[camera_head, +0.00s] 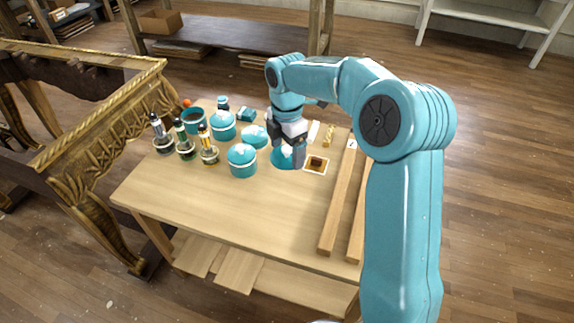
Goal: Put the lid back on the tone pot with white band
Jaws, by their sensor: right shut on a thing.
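My right gripper (291,160) points down at the table and is shut on a round teal lid (279,158), partly hidden behind the fingers. The lid is at or just above the tabletop; I cannot tell if it touches. An open teal pot (194,122) with brown contents stands at the back left. Two more teal pots, one behind (222,127) and one in front (242,163), have lids on. Another teal lid (254,135) lies between them and my gripper. My left gripper is out of view.
Several dropper bottles (186,146) stand at the table's left. A small framed brown swatch (316,165) lies right of my gripper. Long wooden rails (338,200) run along the right side. The front of the wooden table (220,205) is clear. A gilt console (100,110) stands at left.

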